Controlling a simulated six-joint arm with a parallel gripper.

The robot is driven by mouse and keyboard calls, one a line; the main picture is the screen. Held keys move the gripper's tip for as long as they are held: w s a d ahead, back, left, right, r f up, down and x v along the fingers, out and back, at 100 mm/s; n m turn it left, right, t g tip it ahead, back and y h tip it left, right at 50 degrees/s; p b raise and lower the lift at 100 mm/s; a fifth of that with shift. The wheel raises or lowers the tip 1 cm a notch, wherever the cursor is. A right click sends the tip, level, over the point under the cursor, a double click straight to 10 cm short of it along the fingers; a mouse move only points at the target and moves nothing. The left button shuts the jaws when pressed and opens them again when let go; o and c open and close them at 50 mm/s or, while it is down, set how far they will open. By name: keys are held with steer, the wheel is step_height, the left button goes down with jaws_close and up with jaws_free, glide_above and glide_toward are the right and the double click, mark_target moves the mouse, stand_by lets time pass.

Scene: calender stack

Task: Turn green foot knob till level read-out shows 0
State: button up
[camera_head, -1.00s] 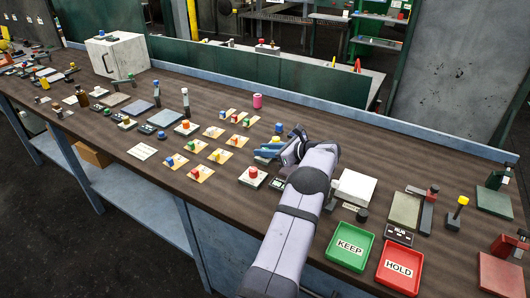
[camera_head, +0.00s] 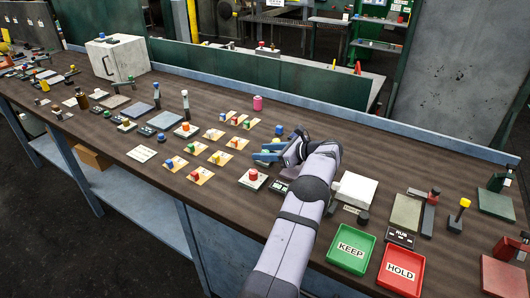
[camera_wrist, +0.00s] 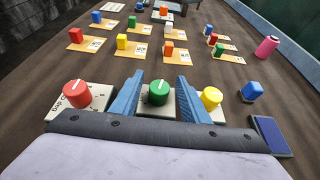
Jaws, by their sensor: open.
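The green knob (camera_wrist: 158,92) has a white line on its top and sits on a pale plate. It is between the two blue fingers of my gripper (camera_wrist: 160,78) in the wrist view, with gaps on both sides. The gripper is open, and I cannot tell how far down the knob the fingertips reach. In the head view my gripper (camera_head: 268,155) hides the green knob. A red knob (camera_wrist: 77,93) stands to the left and a yellow knob (camera_wrist: 210,98) to the right. The red knob also shows in the head view (camera_head: 254,174). I cannot read any level value.
A blue knob (camera_wrist: 252,91) and a dark flat block (camera_wrist: 270,136) lie to the right. Several cards with coloured blocks (camera_wrist: 131,46) lie ahead. A pink cylinder (camera_wrist: 267,46) stands at the far right. KEEP (camera_head: 350,249) and HOLD (camera_head: 401,271) trays are beside my arm.

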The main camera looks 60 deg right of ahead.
steer(key=shift+b+v, duration=0.8)
steer(key=shift+v, duration=2.9)
steer(key=shift+w+r, duration=0.1)
